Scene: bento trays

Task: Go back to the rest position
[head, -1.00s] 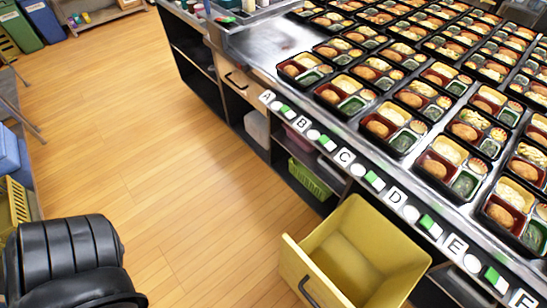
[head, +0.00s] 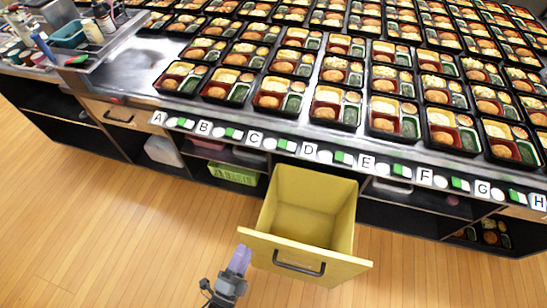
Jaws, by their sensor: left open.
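My left gripper (head: 240,256) shows at the bottom centre of the head view, with light purple fingers. It is open, and I see nothing between its fingers. It is near the left front corner of a pulled-out, empty yellow drawer (head: 306,203); I cannot tell whether it touches. The drawer front has a dark handle (head: 299,263). My right gripper is not in view.
A metal counter (head: 150,68) holds rows of filled bento trays (head: 227,86). Its front edge carries letter labels and green-white markers. Bottles and containers stand at upper left. A green basket (head: 233,173) sits on a lower shelf. The wooden floor (head: 90,240) is clear at left.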

